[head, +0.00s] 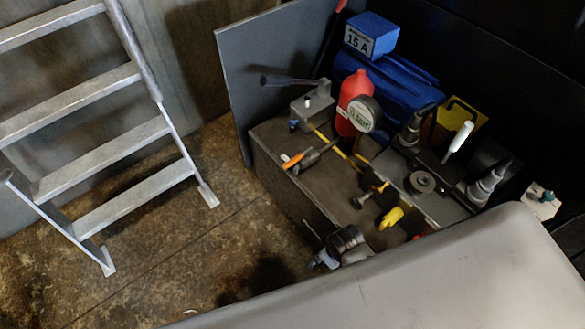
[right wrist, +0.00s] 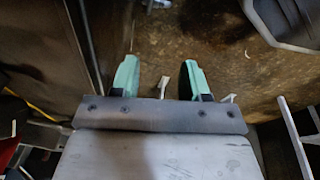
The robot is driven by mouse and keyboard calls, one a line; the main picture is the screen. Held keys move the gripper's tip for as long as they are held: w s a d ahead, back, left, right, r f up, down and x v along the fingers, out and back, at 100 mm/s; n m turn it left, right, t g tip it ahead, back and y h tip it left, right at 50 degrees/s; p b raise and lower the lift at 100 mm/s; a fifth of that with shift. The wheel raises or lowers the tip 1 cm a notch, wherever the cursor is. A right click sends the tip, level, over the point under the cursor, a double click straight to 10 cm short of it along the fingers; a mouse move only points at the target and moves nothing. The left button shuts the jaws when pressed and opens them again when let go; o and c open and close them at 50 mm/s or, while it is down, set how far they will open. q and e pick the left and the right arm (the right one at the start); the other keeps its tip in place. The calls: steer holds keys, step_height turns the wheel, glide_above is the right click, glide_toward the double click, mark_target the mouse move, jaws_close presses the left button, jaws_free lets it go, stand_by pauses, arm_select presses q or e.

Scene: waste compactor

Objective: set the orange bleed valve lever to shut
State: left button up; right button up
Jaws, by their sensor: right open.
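The lever with an orange grip (head: 293,160) sticks out to the left over the edge of the dark machine top in the head view. It joins a dark fitting beside it. My right gripper (right wrist: 160,80) shows in the right wrist view with its two teal-padded fingers apart and nothing between them. Stained floor lies beyond the fingers. The orange lever cannot be made out in the right wrist view. I cannot clearly make out the right gripper in the head view, and my left gripper is in neither view.
A round gauge (head: 364,114), red bottle (head: 355,92) and grey block with a dark handle (head: 312,107) stand behind the lever. A metal ladder (head: 100,120) stands left, with open floor between.

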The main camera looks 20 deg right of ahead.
steer(key=w+r+n, duration=0.5)
steer(key=w, duration=0.4)
steer(key=w+r+n, duration=0.4)
steer(key=w+r, duration=0.1)
steer(key=w, duration=0.3)
steer(key=n, duration=0.7)
glide_toward(292, 162)
steer(key=shift+y, duration=0.4)
steer(key=b+x, duration=0.1)
steer(key=x, duration=0.1)
steer(key=b+x, duration=0.1)
steer(key=x, duration=0.2)
steer(key=b+x, duration=0.2)
steer(key=x, duration=0.1)
steer(key=shift+w+d+f, duration=0.15)
steer(key=shift+d+f, duration=0.1)
steer(key=shift+d, duration=0.05)
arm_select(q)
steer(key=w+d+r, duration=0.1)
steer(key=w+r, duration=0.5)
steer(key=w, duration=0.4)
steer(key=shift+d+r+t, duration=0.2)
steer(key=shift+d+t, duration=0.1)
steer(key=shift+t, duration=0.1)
arm_select(e)
steer(key=shift+w+f, duration=0.1)
steer(key=shift+f, duration=0.2)
steer(key=shift+c, duration=0.3)
jaws_close()
